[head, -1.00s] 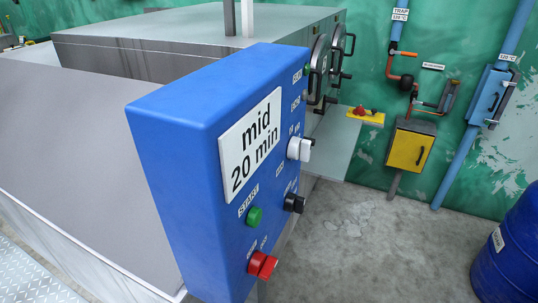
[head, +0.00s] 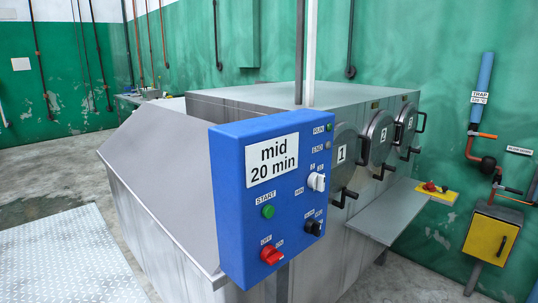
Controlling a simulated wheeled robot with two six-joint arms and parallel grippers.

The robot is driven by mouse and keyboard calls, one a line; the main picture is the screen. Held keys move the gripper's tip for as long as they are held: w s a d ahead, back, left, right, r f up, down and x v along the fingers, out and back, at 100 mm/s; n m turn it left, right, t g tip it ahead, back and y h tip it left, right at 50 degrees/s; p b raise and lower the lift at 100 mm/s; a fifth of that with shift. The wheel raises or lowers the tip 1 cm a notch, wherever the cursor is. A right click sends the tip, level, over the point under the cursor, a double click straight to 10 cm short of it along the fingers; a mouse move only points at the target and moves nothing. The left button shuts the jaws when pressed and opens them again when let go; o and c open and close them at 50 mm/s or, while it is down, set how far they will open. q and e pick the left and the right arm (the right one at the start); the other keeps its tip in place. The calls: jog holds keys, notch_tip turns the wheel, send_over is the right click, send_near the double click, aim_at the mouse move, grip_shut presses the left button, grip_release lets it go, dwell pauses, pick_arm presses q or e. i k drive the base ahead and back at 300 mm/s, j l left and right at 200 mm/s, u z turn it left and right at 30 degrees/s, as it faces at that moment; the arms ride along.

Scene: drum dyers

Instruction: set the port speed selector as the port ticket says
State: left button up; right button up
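A blue control box (head: 226,190) stands at the near corner of the grey dyeing machine. A white ticket (head: 272,160) on its face reads "mid 20 min". Below it on the right are a white selector knob (head: 316,181) and, lower, a black selector knob (head: 313,227). Their small labels are too small to read surely, so I cannot tell which is the speed selector or its setting. A green START button (head: 268,211) and a red switch (head: 272,256) are on the left of the face. Neither of my grippers is in view.
Round port doors numbered 1 (head: 343,155), 2 (head: 378,138) and 3 line the machine's side, with black handles sticking out. A grey shelf (head: 388,212) juts out below them. A yellow cabinet (head: 488,238) and pipes are on the green wall.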

aim_at(312, 226)
jog(key=i+j, duration=0.2)
jog(key=j, duration=0.15)
jog(key=i+j, duration=0.25)
jog(key=j, duration=0.15)
jog(key=i+j+z, duration=0.1)
jog(key=j, duration=0.25)
jog(key=i+j, duration=0.3)
jog(key=j, duration=0.1)
